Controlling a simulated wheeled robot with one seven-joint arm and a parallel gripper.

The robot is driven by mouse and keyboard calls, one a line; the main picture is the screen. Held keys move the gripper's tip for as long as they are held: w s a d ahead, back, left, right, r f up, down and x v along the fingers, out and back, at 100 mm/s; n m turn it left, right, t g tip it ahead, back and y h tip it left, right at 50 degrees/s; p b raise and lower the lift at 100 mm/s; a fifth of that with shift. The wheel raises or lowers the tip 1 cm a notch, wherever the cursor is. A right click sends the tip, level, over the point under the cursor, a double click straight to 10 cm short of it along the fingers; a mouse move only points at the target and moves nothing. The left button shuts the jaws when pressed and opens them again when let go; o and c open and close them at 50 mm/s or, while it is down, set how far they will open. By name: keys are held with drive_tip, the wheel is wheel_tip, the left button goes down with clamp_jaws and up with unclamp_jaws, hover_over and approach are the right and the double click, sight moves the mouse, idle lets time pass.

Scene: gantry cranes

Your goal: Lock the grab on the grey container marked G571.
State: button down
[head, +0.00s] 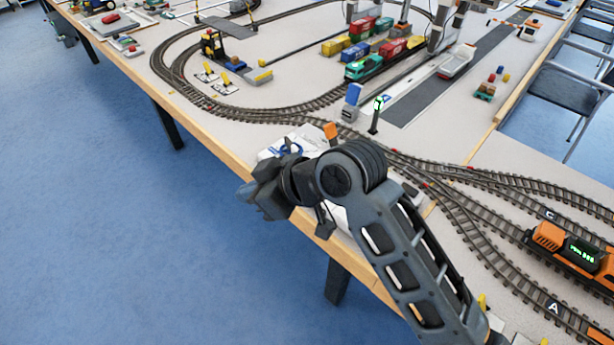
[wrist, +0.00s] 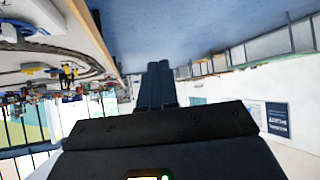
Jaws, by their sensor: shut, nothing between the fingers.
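My gripper (head: 246,193) is shut and empty. It hangs out past the table's near wooden edge, over the blue floor. In the wrist view its two fingers (wrist: 160,84) lie together. Far from it, at the back of the table, a group of small containers in red, yellow, blue and green (head: 362,50) stands by the crane legs (head: 438,28). The grab cannot be made out; the crane tops are cut off by the frame.
Model railway tracks (head: 272,115) loop over the table. An orange locomotive (head: 575,248) stands at the right. A signal post with a green light (head: 377,113) stands mid-table. The floor (head: 90,220) left of the table is free.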

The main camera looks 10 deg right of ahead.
drive_tip(key=s+d+f+m+t+h, duration=0.2)
drive_tip(key=s+d+m+t+h, duration=0.15)
drive_tip(key=s+d+m, duration=0.55)
drive_tip(key=s+d+f+m+t+h, duration=0.2)
drive_tip(key=s+m+t, duration=0.25)
drive_tip(key=s, duration=0.85)
drive_tip(key=s+d+r+n+h, duration=0.1)
drive_tip(key=s+d+r, duration=0.2)
drive_tip(key=s+d, duration=0.4)
drive_tip(key=s+d+r+n+t+h, duration=0.1)
drive_tip(key=s+d+r, duration=0.3)
drive_tip(key=s, duration=0.5)
drive_tip(key=d+h, duration=0.1)
drive_tip(key=d, duration=0.1)
drive_tip(key=shift+d+r, duration=0.2)
drive_tip(key=shift+d, duration=0.15)
